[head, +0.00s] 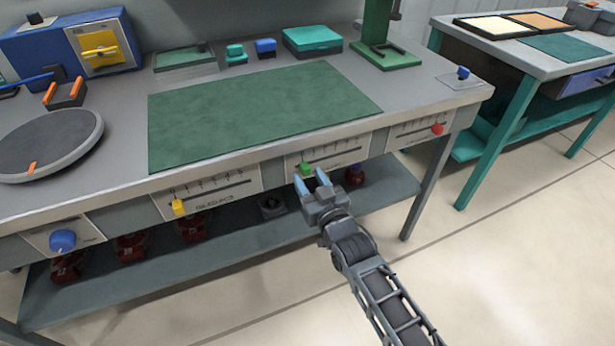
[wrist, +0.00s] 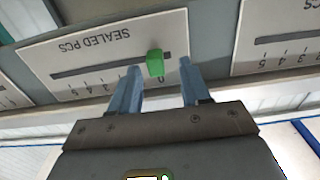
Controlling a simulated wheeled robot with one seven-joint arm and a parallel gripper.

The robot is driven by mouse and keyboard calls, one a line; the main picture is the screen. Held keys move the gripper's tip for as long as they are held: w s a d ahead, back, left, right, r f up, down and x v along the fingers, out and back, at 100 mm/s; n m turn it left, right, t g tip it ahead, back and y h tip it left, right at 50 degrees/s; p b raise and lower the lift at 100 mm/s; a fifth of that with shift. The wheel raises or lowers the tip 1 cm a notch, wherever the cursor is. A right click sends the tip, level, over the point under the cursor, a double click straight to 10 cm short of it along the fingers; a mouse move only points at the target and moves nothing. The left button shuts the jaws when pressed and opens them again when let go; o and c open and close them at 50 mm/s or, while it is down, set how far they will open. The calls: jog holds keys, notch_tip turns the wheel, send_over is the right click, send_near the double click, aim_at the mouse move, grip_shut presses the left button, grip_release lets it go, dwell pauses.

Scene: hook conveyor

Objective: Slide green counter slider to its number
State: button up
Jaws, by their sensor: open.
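The green counter slider (head: 306,169) is a small block at the left end of its slot on a white panel (head: 328,160) on the bench front. In the wrist view the panel is upside down and reads "SEALED PCS". There the green slider (wrist: 155,63) sits at the right end of the slot, by the 0 mark. My gripper (head: 311,180) is open just in front of the slider. In the wrist view its blue fingertips (wrist: 159,68) lie on either side of the slider, with gaps showing. I cannot tell how deep they reach.
A yellow slider (head: 178,207) is on the panel to the left and a red slider (head: 437,129) on the panel to the right. A blue knob (head: 62,241) is at far left. A lower shelf (head: 225,235) with red items runs underneath. The floor in front is clear.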

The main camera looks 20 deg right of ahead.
jog(key=s, duration=0.6)
jog(key=shift+s, duration=0.2)
jog(key=s+g, duration=0.1)
jog(key=s, duration=2.2)
jog(key=s+r+g, duration=0.1)
jog(key=s+r, duration=0.5)
jog(key=s, duration=0.3)
jog(key=s+r+g, duration=0.1)
jog(key=s+r, duration=0.6)
jog(key=s, duration=0.3)
